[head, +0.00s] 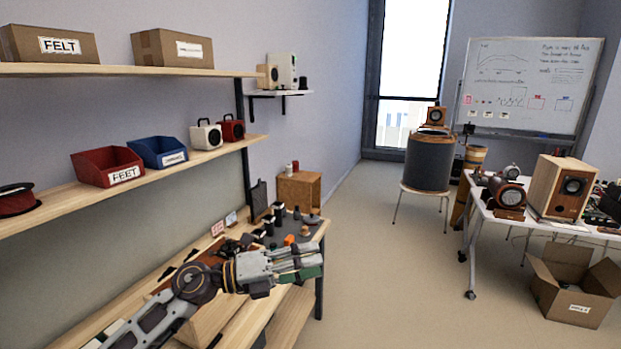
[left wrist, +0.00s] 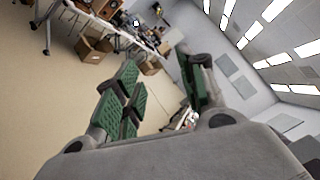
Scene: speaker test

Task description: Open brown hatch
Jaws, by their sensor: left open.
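My left gripper (head: 308,261) is in the head view, above the front edge of the wooden workbench (head: 308,236), pointing right. It is open and empty. In the left wrist view its green-padded fingers (left wrist: 162,82) are spread, with the room between them. I cannot pick out a brown hatch for certain in either view. A brown wooden box (head: 299,190) stands at the far end of the workbench, beyond the gripper and apart from it. My right gripper is not in view.
Small dark parts (head: 268,222) crowd the workbench. Shelves above hold a red bin (head: 106,166), a blue bin (head: 158,152) and cardboard boxes. At right are a white table (head: 484,205), a cardboard box (head: 573,284) and a stool with a drum (head: 428,163). The middle floor is clear.

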